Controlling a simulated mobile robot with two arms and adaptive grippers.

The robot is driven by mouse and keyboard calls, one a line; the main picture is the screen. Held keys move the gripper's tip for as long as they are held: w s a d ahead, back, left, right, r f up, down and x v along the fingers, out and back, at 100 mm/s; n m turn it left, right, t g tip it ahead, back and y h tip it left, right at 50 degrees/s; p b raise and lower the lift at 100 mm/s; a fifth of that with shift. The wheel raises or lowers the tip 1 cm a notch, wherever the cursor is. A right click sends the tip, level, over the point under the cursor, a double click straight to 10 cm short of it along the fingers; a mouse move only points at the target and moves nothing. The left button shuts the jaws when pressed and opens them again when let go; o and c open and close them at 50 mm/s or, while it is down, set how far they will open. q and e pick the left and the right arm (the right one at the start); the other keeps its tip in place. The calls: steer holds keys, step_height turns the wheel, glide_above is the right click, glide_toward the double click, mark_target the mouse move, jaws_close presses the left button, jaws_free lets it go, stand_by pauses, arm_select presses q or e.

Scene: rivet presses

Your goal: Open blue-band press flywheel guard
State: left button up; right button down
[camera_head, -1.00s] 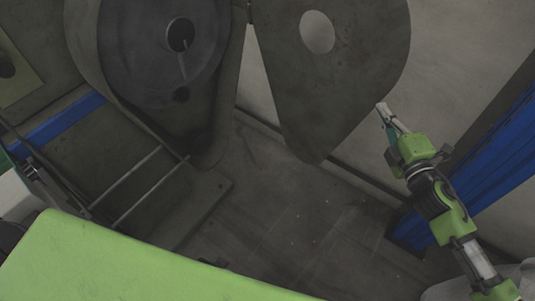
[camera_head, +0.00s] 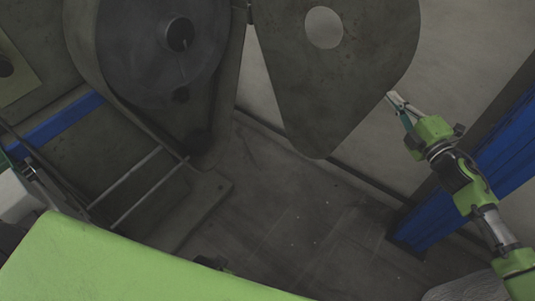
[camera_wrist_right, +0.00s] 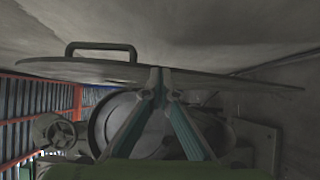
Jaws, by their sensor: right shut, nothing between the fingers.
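The flywheel guard (camera_head: 345,75) is a dark teardrop plate with a round hole. It stands swung out to the right of the press, on a hinge side near the top centre. The round flywheel (camera_head: 150,50) is exposed on the press with the blue band (camera_head: 58,130). My right gripper (camera_head: 391,96) is at the guard's right edge, its fingers together and holding nothing. In the right wrist view, the closed fingertips (camera_wrist_right: 160,72) meet the guard plate (camera_wrist_right: 205,76), seen nearly edge-on, with its handle (camera_wrist_right: 101,47) to the left. Whether they touch is unclear.
A blue post (camera_head: 480,165) stands at the right behind my right arm. A ladder-like rail (camera_head: 140,185) is at the press's lower left. The floor (camera_head: 300,215) below the guard looks clear.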

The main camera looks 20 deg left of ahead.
mark_target(399, 60)
step_height(399, 60, up, 10)
steer(key=shift+f, duration=0.2)
steer(key=shift+r, duration=0.1)
